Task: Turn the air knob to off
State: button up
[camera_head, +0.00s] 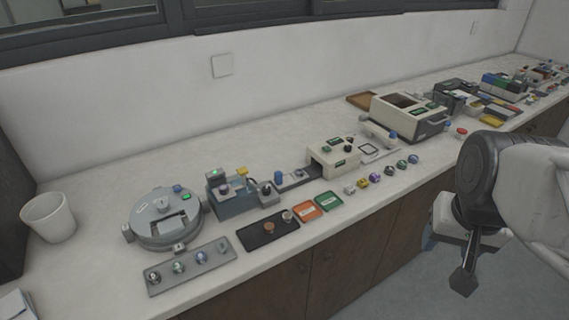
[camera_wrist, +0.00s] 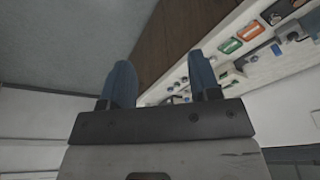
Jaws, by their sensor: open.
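My gripper (camera_head: 447,264) hangs at the right of the head view, in front of the counter's front edge and apart from everything on it. In the wrist view its two blue fingers (camera_wrist: 162,80) stand wide apart with nothing between them. I cannot tell which control is the air knob. Small dark and coloured knobs sit on the blue-grey machine (camera_head: 232,198) with a green display and on the beige box (camera_head: 333,158). A round grey machine (camera_head: 166,218) with a green-lit panel stands at the left. Labels are too small to read.
The long pale counter (camera_head: 110,180) runs along the wall. A grey strip with several round pieces (camera_head: 190,266), a black tray (camera_head: 262,240), and orange (camera_head: 308,207) and green (camera_head: 330,201) trays line its front. A white cup (camera_head: 48,218) stands far left. A larger beige machine (camera_head: 407,118) stands farther right.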

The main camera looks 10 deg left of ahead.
jog(key=w+a+m, duration=0.4)
jog(key=w+a, duration=0.4)
jog(key=w, duration=0.4)
jog(key=m+g, duration=0.3)
jog(key=m, duration=0.6)
send_over(266, 188)
jog(key=f, duration=1.5)
jog(key=shift+s+d+f, duration=0.15)
jog(key=shift+d+f, duration=0.1)
jog(key=shift+f, duration=0.05)
jog(key=shift+a+f, duration=0.15)
jog(key=shift+a, duration=0.1)
jog(key=shift+f, duration=3.9)
jog(key=shift+c, duration=0.3)
